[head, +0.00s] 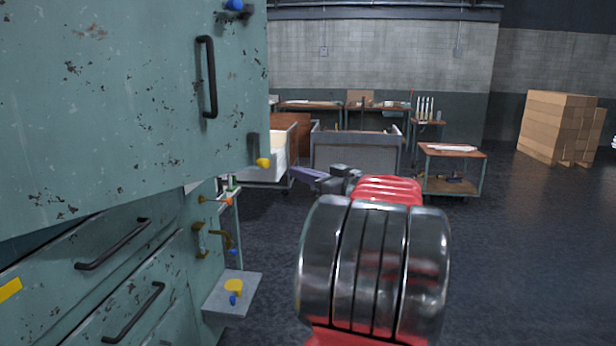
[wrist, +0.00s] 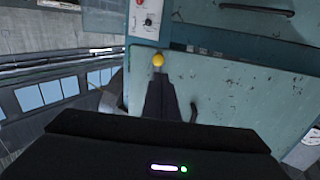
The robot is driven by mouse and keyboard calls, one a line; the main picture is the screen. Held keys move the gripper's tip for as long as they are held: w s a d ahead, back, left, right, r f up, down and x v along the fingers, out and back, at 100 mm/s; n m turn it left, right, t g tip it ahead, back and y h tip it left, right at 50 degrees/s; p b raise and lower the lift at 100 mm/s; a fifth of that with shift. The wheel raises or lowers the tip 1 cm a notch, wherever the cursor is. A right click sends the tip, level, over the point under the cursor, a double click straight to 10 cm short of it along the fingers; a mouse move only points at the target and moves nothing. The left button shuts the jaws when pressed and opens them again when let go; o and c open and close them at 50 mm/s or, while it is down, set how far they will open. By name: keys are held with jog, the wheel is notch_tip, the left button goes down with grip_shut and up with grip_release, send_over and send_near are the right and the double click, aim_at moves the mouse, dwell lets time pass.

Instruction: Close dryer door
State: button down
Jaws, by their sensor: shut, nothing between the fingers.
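The dryer door (head: 120,100) is a large, chipped teal panel at the upper left of the head view. It has a black upright handle (head: 208,77) near its right edge. The door stands out at an angle over the drawers below, so it looks ajar; how far is hard to tell. My gripper (head: 300,172) is to the right of the door's edge, apart from it in the head view. In the wrist view my gripper (wrist: 160,82) has its dark fingers together and empty, pointing toward a yellow knob (wrist: 158,60) and a teal panel. Contact cannot be told.
Drawers with black handles (head: 115,244) lie under the door. A small ledge (head: 232,291) with knobs juts out beside them. Carts (head: 355,150) and a small table (head: 452,152) stand behind, with stacked cartons (head: 560,127) at the right. The floor on the right is clear.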

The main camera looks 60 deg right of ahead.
aim_at(266, 164)
jog(key=w, duration=0.3)
jog(key=w+d, duration=0.1)
jog(key=w, duration=0.5)
jog(key=shift+w+d, duration=0.3)
jog(key=shift+w, duration=0.05)
